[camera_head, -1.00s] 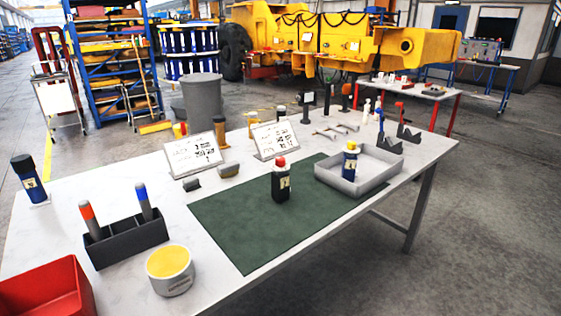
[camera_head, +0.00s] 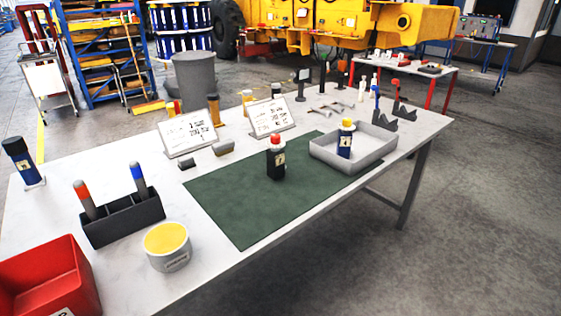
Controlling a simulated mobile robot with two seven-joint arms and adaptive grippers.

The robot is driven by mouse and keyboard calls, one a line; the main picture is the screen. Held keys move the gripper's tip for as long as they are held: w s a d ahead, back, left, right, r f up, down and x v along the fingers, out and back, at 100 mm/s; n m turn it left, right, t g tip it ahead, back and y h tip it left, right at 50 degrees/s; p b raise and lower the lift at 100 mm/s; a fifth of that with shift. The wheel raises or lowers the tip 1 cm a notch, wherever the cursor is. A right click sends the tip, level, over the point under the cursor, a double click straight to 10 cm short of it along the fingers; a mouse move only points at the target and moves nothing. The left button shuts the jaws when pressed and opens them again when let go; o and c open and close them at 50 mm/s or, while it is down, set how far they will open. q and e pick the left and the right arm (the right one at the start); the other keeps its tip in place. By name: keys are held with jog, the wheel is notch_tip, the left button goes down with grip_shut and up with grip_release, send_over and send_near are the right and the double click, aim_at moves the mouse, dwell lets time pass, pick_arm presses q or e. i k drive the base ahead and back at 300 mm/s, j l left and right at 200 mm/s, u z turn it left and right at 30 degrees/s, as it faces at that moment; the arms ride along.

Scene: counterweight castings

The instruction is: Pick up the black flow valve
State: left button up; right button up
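A black bottle-like item with a red-orange cap and a pale label (camera_head: 276,160) stands upright on the dark green mat (camera_head: 235,205); it may be the black flow valve, but I cannot tell for sure. A dark item with a black cap (camera_head: 20,160) stands at the table's far left. Neither of my grippers shows in the head view.
A red bin (camera_head: 45,270), a black holder (camera_head: 125,219) with red- and blue-topped markers and a round yellow-topped tub (camera_head: 168,250) occupy the left front. Two sign boards (camera_head: 188,133) stand behind the mat. The mat's front part is clear.

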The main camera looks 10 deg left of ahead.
aim_at(276, 166)
jog(key=u, duration=0.65)
jog(key=i+l+u, duration=0.25)
jog(key=u, duration=0.2)
jog(key=i+l+u, duration=0.15)
jog(key=l+u, duration=0.25)
jog(key=l, duration=0.15)
jog(key=i+l+u, duration=0.15)
jog(key=l, duration=0.3)
jog(key=l+u, duration=0.1)
jog(key=l, duration=0.4)
jog(key=i+l, duration=0.1)
jog(key=l, duration=0.35)
jog(key=i+l, duration=0.1)
jog(key=l, duration=0.3)
jog(key=k, duration=0.45)
jog(key=i, duration=0.5)
jog(key=l+u, duration=0.05)
